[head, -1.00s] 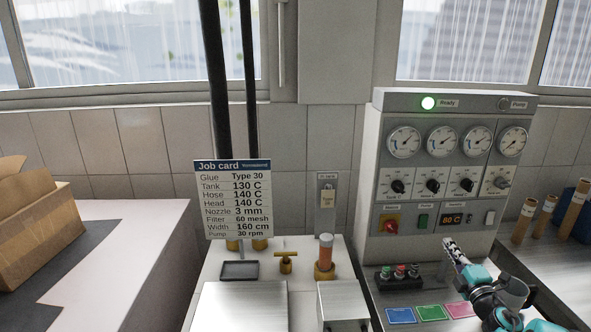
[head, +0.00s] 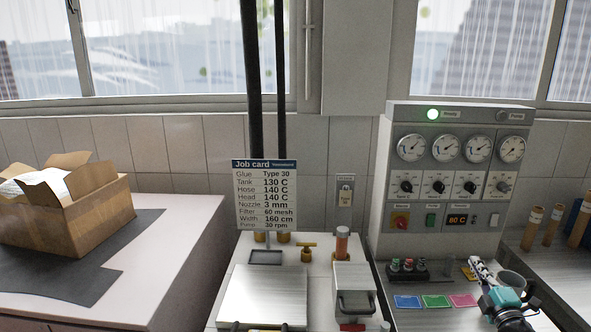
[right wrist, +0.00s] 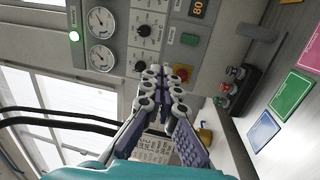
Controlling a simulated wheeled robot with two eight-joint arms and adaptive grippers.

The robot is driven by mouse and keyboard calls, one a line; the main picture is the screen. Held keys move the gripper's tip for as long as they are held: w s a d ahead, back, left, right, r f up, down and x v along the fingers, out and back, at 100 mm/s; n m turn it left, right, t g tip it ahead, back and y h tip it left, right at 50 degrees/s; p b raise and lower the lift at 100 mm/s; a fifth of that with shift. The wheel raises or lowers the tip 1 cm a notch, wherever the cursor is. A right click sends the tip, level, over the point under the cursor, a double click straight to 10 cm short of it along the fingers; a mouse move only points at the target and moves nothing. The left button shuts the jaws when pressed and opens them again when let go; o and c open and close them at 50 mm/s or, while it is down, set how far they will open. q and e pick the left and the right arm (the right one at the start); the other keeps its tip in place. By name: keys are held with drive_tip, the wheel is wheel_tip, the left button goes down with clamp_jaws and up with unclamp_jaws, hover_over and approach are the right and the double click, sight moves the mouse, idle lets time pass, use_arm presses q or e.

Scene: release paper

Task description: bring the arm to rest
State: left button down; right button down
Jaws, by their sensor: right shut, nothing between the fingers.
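My right gripper (head: 474,262) is at the lower right of the head view, in front of the control cabinet (head: 384,190). Its grey fingers are shut and empty, angled up and to the left, with a teal body behind them. In the right wrist view the closed fingers (right wrist: 161,72) meet near the middle, apart from the cabinet face behind them. My left gripper is in neither view.
Below the cabinet lie blue (head: 408,302), green (head: 436,301) and pink (head: 463,300) cards and a small button box (head: 408,270). A job card (head: 265,195) stands mid-view above the glue unit. A cardboard box (head: 85,221) sits left; tubes (head: 533,228) stand right.

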drive_tip(key=a+r+m+h, duration=0.4)
drive_tip(key=a+r+m, duration=0.1)
drive_tip(key=r+m, duration=0.1)
drive_tip(key=s+a+f+m+g+h, duration=0.1)
drive_tip(key=s+a+m+g, duration=0.3)
drive_tip(key=a+m, duration=0.25)
drive_tip(key=s+a+f+m+g+y, duration=0.1)
drive_tip(key=s+a+f+g+y, duration=0.3)
drive_tip(key=s+a+f, duration=0.4)
drive_tip(key=s+a+f+m+g+y, duration=0.2)
drive_tip(key=s+a+f+g+y, duration=0.1)
drive_tip(key=s+a+f, duration=0.6)
drive_tip(key=s+a+g, duration=0.1)
drive_tip(key=s+a, duration=0.3)
drive_tip(key=a, duration=0.3)
drive_tip(key=shift+a+f+y, duration=0.3)
drive_tip(key=shift+a+y, duration=0.1)
